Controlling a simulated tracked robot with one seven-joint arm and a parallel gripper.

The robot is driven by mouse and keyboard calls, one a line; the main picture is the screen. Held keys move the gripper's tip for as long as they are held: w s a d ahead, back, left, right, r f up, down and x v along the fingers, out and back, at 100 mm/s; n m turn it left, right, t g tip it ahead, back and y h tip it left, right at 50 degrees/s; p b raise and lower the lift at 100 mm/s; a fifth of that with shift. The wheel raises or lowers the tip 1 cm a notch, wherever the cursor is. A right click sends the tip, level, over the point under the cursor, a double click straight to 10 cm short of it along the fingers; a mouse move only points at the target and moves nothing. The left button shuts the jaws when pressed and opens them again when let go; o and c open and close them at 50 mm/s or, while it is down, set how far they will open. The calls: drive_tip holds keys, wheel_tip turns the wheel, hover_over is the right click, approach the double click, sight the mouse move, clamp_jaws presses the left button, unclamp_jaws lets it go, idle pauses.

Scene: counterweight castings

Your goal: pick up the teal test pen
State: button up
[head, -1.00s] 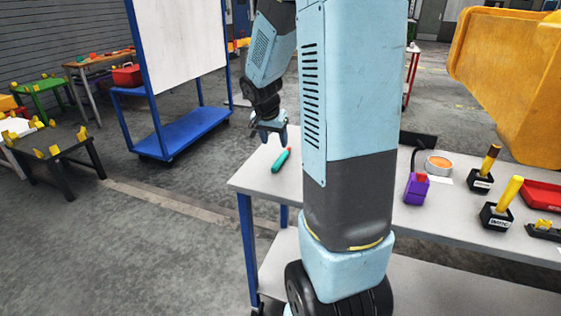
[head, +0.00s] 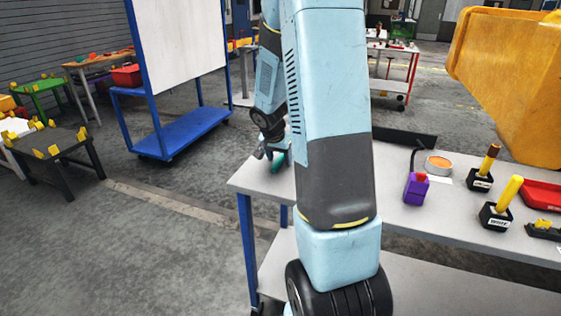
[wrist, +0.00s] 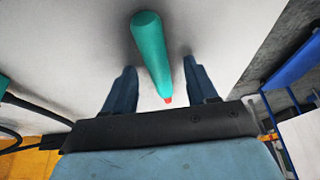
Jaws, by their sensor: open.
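The teal test pen (wrist: 152,50) lies on the light grey tabletop, with a small red tip towards my gripper in the wrist view. In the head view the pen (head: 278,163) is partly hidden by my gripper. My gripper (wrist: 158,75) is open, with one finger on each side of the pen's red-tipped end and a gap on both sides. In the head view my gripper (head: 279,154) is low over the left end of the table (head: 250,184). I cannot tell its exact height above the tabletop.
A yellow body (head: 510,75) fills the upper right. A blue trolley (head: 181,131) stands behind left.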

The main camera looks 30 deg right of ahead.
sight(281, 156)
drive_tip(key=c, duration=1)
drive_tip(key=shift+r, duration=0.3)
wheel_tip(281, 156, up, 2)
drive_tip(key=shift+d+r, duration=0.1)
drive_tip(key=shift+r, duration=0.1)
drive_tip(key=s+r, duration=0.3)
drive_tip(key=s, duration=0.1)
drive_tip(key=s+a+r, duration=0.1)
drive_tip(key=s+r, duration=0.2)
drive_tip(key=s, duration=0.2)
drive_tip(key=s+a+r, duration=0.1)
drive_tip(key=s+r, duration=0.3)
drive_tip(key=s, duration=0.1)
